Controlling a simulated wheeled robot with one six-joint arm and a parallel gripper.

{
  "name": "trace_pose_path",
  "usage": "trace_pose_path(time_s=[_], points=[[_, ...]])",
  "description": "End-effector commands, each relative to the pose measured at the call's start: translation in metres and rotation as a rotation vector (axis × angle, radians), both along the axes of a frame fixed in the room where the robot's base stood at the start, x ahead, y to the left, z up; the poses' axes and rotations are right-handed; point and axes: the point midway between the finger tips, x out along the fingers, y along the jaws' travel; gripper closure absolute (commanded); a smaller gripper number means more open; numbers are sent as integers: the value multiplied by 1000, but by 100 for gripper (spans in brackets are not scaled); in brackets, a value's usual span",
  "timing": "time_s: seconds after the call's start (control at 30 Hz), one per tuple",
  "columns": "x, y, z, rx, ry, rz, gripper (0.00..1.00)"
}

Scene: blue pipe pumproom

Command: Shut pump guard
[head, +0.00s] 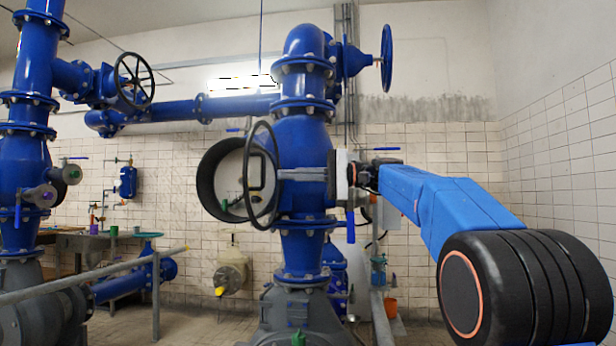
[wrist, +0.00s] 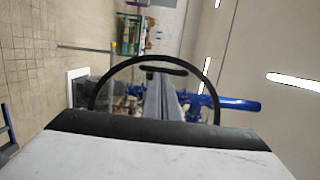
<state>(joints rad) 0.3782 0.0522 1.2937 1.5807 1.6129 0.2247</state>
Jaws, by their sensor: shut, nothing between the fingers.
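A thin black round frame with a small dark handle, apparently the pump guard (head: 274,137), stands in front of a dark round housing (head: 207,181) with a pale inside. It is turned at an angle to the housing, with a gap between them at the right. My gripper (head: 280,174) comes in from the right, its grey fingers shut and empty, pointing left at the guard. In the wrist view the guard (wrist: 110,78) arches around my fingers (wrist: 155,85), and its handle (wrist: 165,68) is close to their tips. I cannot tell whether they touch.
A thick blue vertical pipe (head: 303,143) rises behind my fingers. A blue handwheel (head: 386,58) is above my arm. A grey railing (head: 95,273) crosses the lower left. The tiled wall at right is bare.

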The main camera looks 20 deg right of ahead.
Motion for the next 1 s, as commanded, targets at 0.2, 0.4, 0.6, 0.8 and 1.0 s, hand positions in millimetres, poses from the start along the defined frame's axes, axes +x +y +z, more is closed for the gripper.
trace_pose_path(time_s=[0.2,0.4,0.6,0.8,1.0], points=[[7,22,0,-1,0,1,100],[10,28,0,0,0,-1,100],[10,28,0,0,0,-1,100],[10,29,0,0,0,-4,100],[13,42,0,0,0,-39,100]])
